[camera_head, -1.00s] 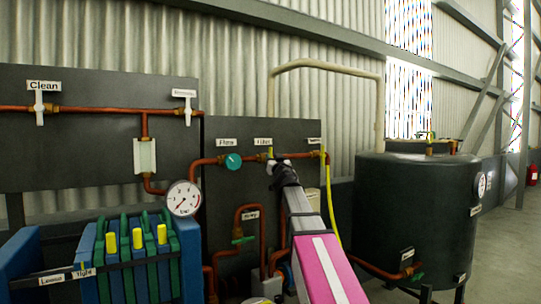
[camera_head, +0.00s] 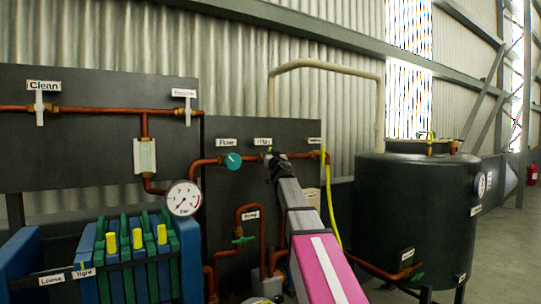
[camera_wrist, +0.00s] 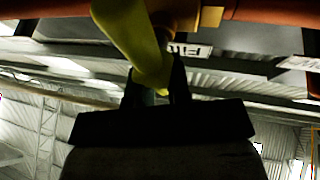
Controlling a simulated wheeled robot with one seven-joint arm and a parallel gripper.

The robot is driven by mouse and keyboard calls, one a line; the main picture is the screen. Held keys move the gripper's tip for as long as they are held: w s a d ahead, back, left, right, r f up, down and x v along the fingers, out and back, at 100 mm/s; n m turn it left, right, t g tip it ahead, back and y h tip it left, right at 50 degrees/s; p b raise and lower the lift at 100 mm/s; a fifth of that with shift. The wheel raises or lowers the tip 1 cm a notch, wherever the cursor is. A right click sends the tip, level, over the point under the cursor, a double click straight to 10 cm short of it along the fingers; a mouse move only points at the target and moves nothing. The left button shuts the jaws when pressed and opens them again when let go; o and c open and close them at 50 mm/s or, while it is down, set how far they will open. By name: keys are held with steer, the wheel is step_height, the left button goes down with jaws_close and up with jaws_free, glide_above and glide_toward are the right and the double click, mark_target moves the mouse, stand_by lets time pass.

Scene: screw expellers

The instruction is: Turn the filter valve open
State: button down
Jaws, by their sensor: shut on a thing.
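The filter valve has a yellow lever handle, which shows large in the wrist view (camera_wrist: 135,40) beside a brass fitting on a copper pipe. In the head view only a small yellow bit shows, below the filter label (camera_head: 263,142); my gripper hides most of the valve. My gripper (camera_head: 274,162) is at the valve on the dark panel. In the wrist view my gripper's dark fingers (camera_wrist: 157,82) are shut on the lower end of the yellow handle. The exact angle of the handle to the pipe is hard to tell.
A teal valve handle (camera_head: 233,161) is on the same pipe, left of my gripper. A pressure gauge (camera_head: 183,198) and a filter press (camera_head: 120,255) stand further left. A yellow hose (camera_head: 332,205) hangs close on the right, before a dark tank (camera_head: 410,220).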

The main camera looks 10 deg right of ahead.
steer(key=shift+n, duration=0.3)
steer(key=shift+s+a+f+n+g+y, duration=0.35)
steer(key=shift+n+g+y, duration=1.3)
steer(key=shift+n, duration=2.7)
steer(key=shift+a+f+n+g+y, duration=0.8)
steer(key=shift+n+y, duration=1.5)
steer(key=shift+n, duration=2.1)
steer(key=shift+s+a+f+n+g+y, duration=0.25)
steer(key=shift+n+g+y, duration=1.5)
steer(key=shift+n, duration=2.6)
steer(key=shift+f, duration=0.1)
steer(key=c, duration=1.1)
jaws_free()
steer(key=shift+d, duration=0.1)
steer(key=v, duration=1)
steer(key=shift+s+d+f, duration=0.2)
steer(key=shift+f, duration=0.05)
